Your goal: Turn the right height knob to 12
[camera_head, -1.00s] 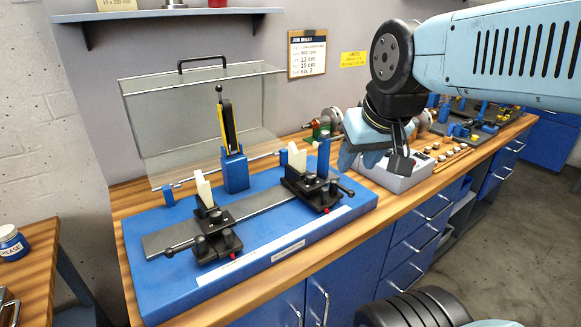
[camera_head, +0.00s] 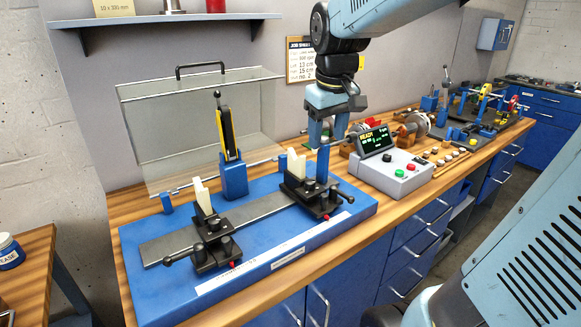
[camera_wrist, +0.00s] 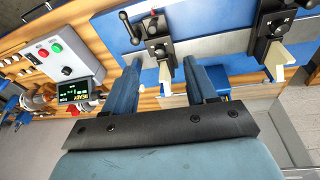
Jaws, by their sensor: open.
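The right support (camera_head: 314,193) is a black carriage with a white V-shaped block (camera_head: 296,166) on the blue base's rail. It has dark round knobs and a lever with a ball end. Which knob is the height knob, and its reading, are too small to tell. In the wrist view the right support (camera_wrist: 156,32) shows just beyond and between my two fingertips (camera_wrist: 163,64).
The left support (camera_head: 211,240) stands on the same rail (camera_head: 245,222). A clear cover (camera_head: 165,125) stands behind the base. A control box (camera_head: 390,175) with a lit screen sits right of the base. A blue pedestal (camera_head: 234,178) with a black and yellow upright stands at the middle.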

